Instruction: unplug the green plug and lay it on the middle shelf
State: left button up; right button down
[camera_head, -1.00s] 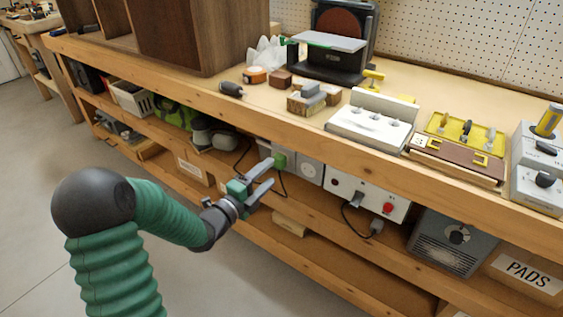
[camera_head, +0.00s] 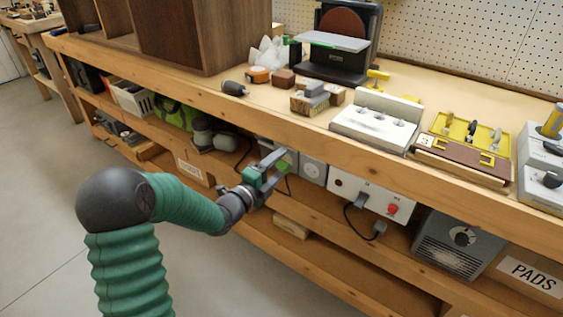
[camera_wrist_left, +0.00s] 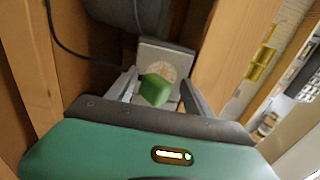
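The green plug (camera_head: 283,166) sits in a pale socket plate under the bench top. In the left wrist view the green plug (camera_wrist_left: 155,90) stands in front of the socket plate (camera_wrist_left: 166,62). My left gripper (camera_head: 278,165) is open, with one finger on each side of the plug. In the wrist view the plug is nearer the left finger, and a gap shows on the right. The middle shelf (camera_head: 340,236) runs below the sockets with its wooden front edge showing. My right gripper is not in view.
A grey socket box (camera_head: 313,170) and a white panel with a red button (camera_head: 393,209) stand to the right. A dark cord hangs near the plug. A wood block (camera_head: 291,226) lies lower down. The bench top's front edge (camera_head: 330,147) overhangs above my gripper.

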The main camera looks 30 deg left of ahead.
pick_arm(q)
jog(key=shift+a, duration=0.1)
jog(key=shift+b, duration=0.4)
jog(key=shift+f, duration=0.1)
dwell(0.3)
jog(key=shift+f+b, duration=0.15)
jog(key=shift+b, duration=0.15)
grip_shut()
dwell(0.3)
jog(key=shift+a, duration=0.1)
